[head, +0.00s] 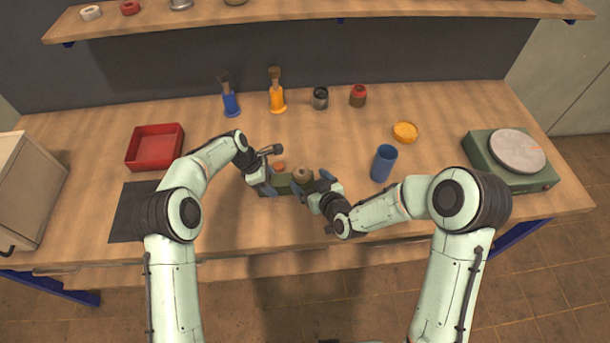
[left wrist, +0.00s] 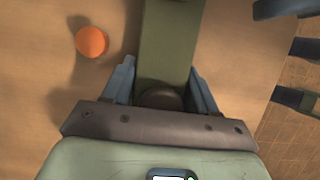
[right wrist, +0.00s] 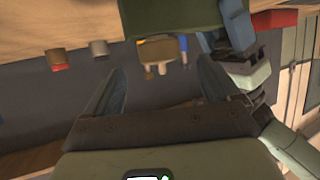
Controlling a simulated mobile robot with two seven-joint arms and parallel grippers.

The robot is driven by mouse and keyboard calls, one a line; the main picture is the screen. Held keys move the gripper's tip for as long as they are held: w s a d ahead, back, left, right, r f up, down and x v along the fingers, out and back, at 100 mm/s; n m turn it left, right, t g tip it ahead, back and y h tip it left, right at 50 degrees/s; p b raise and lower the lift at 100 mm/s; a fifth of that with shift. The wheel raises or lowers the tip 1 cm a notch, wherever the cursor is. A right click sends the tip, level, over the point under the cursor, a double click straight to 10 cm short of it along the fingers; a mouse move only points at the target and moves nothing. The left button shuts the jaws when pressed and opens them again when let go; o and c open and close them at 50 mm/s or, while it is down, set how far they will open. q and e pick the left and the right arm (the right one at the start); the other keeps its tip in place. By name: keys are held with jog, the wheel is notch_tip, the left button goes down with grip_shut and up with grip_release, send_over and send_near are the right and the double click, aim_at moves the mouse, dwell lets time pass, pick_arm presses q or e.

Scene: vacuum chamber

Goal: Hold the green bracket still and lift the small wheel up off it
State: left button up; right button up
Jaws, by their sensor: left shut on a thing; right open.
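The green bracket (head: 272,189) lies on the workbench in front of me; it also shows in the left wrist view (left wrist: 168,40) and at the top of the right wrist view (right wrist: 170,14). My left gripper (head: 262,184) is shut on its left end, with a finger on each side (left wrist: 162,85). The small wheel (head: 302,174), brownish and round, sits at the bracket's right end in the head view. My right gripper (head: 311,185) is open close to the wheel. I see nothing between its fingers in the right wrist view (right wrist: 155,90).
An orange disc (head: 279,167) lies just behind the bracket. A blue cup (head: 384,163) stands right of my right gripper, with a yellow dish (head: 405,132) behind it. A red tray (head: 154,147) is at left, a green turntable unit (head: 480,151) at right. The bench behind the bracket is mostly clear.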

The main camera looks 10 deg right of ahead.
aim_at(304, 175)
pick_arm(q)
jog(key=shift+f, duration=0.15)
pick_arm(e)
jog(key=shift+x, duration=2.15)
jog(key=c, duration=1.4)
jog(key=shift+r, duration=3.35)
pick_arm(q)
jog(key=o, duration=1.2)
